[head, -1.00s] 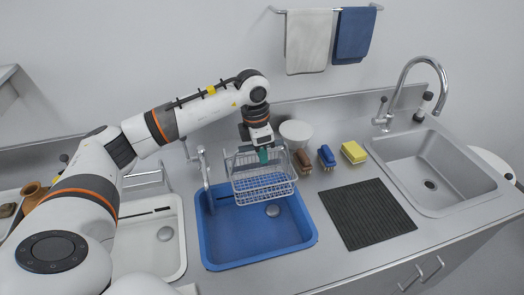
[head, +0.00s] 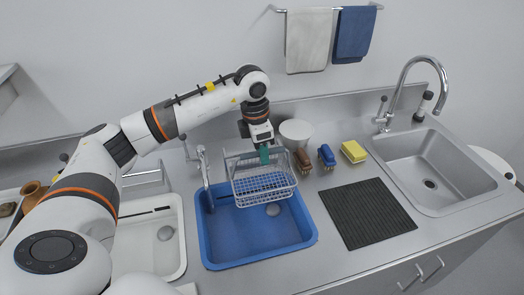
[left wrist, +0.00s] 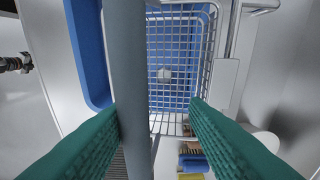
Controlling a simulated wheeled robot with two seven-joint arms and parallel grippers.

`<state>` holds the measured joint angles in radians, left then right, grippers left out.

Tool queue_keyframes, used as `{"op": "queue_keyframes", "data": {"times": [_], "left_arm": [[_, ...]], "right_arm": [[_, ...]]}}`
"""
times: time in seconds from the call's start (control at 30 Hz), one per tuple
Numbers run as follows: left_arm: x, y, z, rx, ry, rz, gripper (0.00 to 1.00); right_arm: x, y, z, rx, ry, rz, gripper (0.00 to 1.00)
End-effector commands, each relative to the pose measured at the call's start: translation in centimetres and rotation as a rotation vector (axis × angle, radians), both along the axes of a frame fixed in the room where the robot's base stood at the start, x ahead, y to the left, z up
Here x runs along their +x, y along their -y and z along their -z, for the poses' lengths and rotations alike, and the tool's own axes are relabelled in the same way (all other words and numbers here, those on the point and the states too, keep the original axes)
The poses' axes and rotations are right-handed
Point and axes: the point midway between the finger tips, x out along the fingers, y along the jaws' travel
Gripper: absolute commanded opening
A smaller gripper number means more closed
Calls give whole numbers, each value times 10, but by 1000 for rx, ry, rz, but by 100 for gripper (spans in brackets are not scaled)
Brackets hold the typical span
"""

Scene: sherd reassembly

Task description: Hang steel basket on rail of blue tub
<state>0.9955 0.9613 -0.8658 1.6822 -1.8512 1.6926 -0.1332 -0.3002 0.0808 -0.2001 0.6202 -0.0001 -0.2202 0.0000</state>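The steel basket (head: 265,188) is a grey wire mesh basket over the back part of the blue tub (head: 225,245). My left gripper (head: 264,155) has green fingers and points down at the basket's top bar. In the left wrist view the two fingers (left wrist: 155,118) stand apart, with a thick grey bar (left wrist: 128,70) between them, nearer the left finger and with a clear gap to the right one. The basket mesh (left wrist: 190,45) shows beyond them, over the blue tub (left wrist: 88,45). Whether the basket rests on the rail cannot be told. My right gripper is out of view.
A white bowl (head: 296,131), a brown brush (head: 302,162), a blue brush (head: 327,156) and a yellow sponge (head: 354,152) stand right of the basket. A tap (head: 205,168) rises left of it. A black mat (head: 366,214) lies to the right.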

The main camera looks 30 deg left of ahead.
Motion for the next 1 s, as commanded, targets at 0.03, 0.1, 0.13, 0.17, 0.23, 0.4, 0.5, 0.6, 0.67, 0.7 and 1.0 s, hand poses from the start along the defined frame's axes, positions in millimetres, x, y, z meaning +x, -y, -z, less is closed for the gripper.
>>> {"op": "queue_keyframes", "data": {"times": [0.03,0.1,0.13,0.17,0.23,0.4,0.5,0.6,0.67,0.7,1.0], "left_arm": [[0,-1,-6,0,6,0,41],[-1,-2,-18,0,8,-1,41],[-1,-3,-25,0,9,-2,41],[-1,-3,-31,0,9,-2,41],[-3,-4,-47,1,8,-2,41],[-7,-6,-82,-1,7,0,41],[-8,-8,-97,0,5,0,41],[-9,-8,-107,-1,3,0,41],[-10,-9,-110,-1,3,0,41],[-10,-9,-112,-1,3,0,41],[-10,-9,-113,-1,2,0,41]], "right_arm": [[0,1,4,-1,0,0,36],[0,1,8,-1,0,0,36],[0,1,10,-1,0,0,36],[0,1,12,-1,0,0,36],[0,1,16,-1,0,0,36],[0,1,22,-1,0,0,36],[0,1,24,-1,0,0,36],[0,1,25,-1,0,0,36],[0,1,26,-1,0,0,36],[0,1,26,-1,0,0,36],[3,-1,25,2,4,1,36]]}}
